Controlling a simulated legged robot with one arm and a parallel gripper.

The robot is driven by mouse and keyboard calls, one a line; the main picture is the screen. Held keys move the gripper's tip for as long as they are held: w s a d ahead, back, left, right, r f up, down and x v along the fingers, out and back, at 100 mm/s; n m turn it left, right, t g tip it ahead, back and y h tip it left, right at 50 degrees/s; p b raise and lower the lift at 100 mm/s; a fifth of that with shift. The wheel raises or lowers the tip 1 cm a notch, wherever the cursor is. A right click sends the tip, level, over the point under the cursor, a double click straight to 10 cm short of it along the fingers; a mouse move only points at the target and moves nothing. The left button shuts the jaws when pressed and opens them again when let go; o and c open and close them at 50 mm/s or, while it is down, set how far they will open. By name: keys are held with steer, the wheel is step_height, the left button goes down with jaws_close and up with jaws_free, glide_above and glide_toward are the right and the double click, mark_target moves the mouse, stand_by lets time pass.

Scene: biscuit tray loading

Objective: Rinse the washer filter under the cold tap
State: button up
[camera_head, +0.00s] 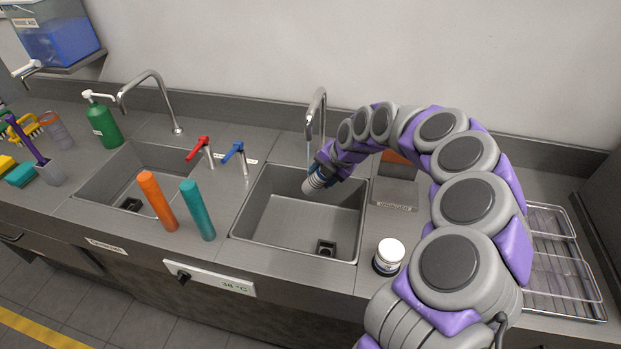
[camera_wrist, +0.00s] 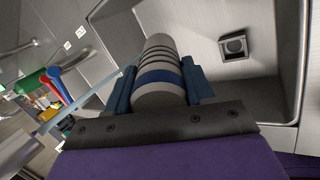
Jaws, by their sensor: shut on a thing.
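The washer filter (camera_wrist: 158,68) is a pale grey ribbed cylinder with a blue band. My gripper (camera_wrist: 165,92) is shut on it, with one blue jaw on each side. In the head view the filter (camera_head: 314,184) is tilted, low over the right basin (camera_head: 301,222). The right spout (camera_head: 318,108) stands behind it, and a thin pale stream drops from its mouth. In the wrist view a pale blue stream (camera_wrist: 95,100) runs to the left jaw; I cannot tell whether it wets the filter. The blue lever tap (camera_head: 234,151) stands left of the basin.
A red lever tap (camera_head: 198,147), orange cylinder (camera_head: 157,200) and teal cylinder (camera_head: 197,210) stand between the basins. A white-capped jar (camera_head: 388,256) stands at the front, near my arm. A wire rack (camera_head: 565,262) is at right. The right basin is otherwise empty, with a drain (camera_head: 326,247).

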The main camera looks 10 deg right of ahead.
steer(key=shift+s+d+f+b, duration=0.1)
steer(key=shift+s+d+b, duration=0.5)
steer(key=shift+s+d, duration=0.35)
steer(key=shift+s+d+b, duration=0.45)
steer(key=shift+s+d, duration=0.6)
steer(key=s+d+r, duration=0.3)
steer(key=r, duration=0.1)
steer(key=shift+s+d, duration=0.25)
steer(key=shift+d, duration=0.05)
stand_by(0.4)
steer(key=shift+r, duration=0.1)
stand_by(0.5)
